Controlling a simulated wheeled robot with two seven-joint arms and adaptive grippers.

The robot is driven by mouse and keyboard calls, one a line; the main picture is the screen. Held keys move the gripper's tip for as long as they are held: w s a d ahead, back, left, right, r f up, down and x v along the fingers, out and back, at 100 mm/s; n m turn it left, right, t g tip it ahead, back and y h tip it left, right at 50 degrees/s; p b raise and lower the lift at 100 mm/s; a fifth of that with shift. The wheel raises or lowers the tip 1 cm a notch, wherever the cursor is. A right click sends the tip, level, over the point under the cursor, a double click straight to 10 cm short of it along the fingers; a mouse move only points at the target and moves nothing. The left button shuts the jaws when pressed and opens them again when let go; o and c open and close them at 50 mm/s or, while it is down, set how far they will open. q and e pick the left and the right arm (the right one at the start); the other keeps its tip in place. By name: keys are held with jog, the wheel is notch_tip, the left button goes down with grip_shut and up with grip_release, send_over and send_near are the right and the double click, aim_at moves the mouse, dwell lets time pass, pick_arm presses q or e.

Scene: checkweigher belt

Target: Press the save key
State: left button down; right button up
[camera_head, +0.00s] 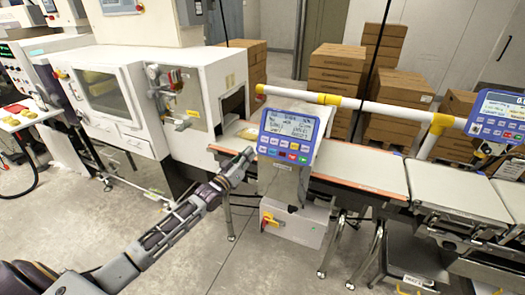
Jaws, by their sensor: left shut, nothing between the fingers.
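A blue control panel (288,135) faces me above the belt, with a lit screen of text over two rows of small coloured keys. The key labels are too small to read, so I cannot tell which one is the save key. My left gripper (247,157) is shut and empty, its tips just left of the panel's lower left corner. I cannot tell whether the tips touch the panel. A second blue panel (499,116) with similar keys stands at the far right. My right gripper is out of view.
The conveyor belt (358,165) runs right from the white machine (150,100). A white rail (375,107) with yellow joints crosses behind the panel. A grey box with a red-yellow switch (270,219) hangs below. Cardboard boxes (335,75) stand behind. Open floor lies in front.

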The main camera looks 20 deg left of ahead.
aim_at(263, 149)
pick_arm(q)
jog(key=shift+s+a+r+n+t, duration=0.15)
jog(key=shift+r+n+t, duration=0.35)
jog(key=shift+n, duration=0.5)
jog(key=shift+r, duration=0.1)
jog(key=w+f+b, duration=0.4)
jog(key=w+b, duration=0.3)
jog(key=b, duration=0.1)
jog(key=shift+w, duration=0.35)
dwell(0.6)
jog(key=shift+w+d+f+b, duration=0.2)
jog(key=shift+w+f+b, duration=0.2)
jog(key=shift+w+b, duration=0.45)
dwell(2.6)
jog(key=shift+s+r, duration=0.1)
jog(key=shift+s, duration=0.1)
jog(key=shift+s+r+p, duration=0.35)
jog(key=shift+s+p, duration=0.25)
jog(key=shift+p, duration=0.3)
